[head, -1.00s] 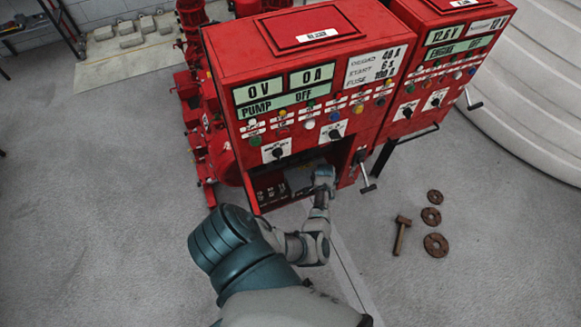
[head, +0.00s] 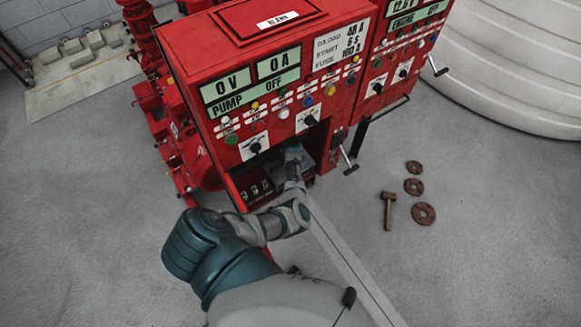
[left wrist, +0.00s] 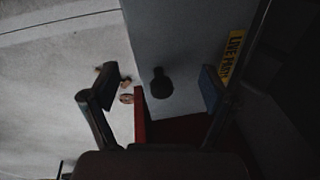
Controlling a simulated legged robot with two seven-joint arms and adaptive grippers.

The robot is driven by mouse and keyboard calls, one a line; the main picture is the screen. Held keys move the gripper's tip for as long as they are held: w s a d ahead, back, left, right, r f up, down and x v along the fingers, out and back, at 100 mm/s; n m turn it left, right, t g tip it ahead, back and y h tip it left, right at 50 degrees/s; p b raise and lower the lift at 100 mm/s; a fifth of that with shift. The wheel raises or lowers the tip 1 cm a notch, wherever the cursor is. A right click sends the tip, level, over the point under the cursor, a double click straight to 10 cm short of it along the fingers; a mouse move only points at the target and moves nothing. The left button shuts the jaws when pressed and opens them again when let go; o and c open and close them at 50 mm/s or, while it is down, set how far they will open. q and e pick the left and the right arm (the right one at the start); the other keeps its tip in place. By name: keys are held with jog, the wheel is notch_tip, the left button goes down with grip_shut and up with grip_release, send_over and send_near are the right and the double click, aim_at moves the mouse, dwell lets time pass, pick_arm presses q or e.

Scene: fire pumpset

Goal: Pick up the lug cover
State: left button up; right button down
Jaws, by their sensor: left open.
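In the left wrist view, a plain grey panel with a black round knob (left wrist: 161,82) lies between my fingers. A yellow label reading "LIVE PART..." (left wrist: 232,52) is beside it on the right; the panel may be the lug cover, but I cannot tell for sure. My left gripper (left wrist: 155,88) is open, with blue-grey fingertips either side of the knob and apart from it. In the head view my left gripper (head: 295,158) reaches into the dark lower opening of the red pump cabinet (head: 190,85). Its fingers are mostly hidden there. My right gripper is out of view.
Small lugs or terminals (head: 255,190) sit in the opening's lower left. A lever handle (head: 348,160) sticks out to the right of the opening. A second red cabinet (head: 400,60) stands to the right. A hammer (head: 388,210) and rusty discs (head: 423,213) lie on the open floor.

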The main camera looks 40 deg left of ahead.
pick_arm(q)
jog(key=shift+a+f, duration=0.1)
jog(key=shift+a, duration=0.2)
jog(key=shift+c, duration=0.2)
jog(key=c, duration=0.4)
jog(key=shift+d, duration=0.25)
grip_shut()
jog(key=shift+d, duration=0.25)
jog(key=shift+a, duration=0.2)
jog(key=shift+s+r, duration=0.1)
jog(key=shift+r, duration=0.1)
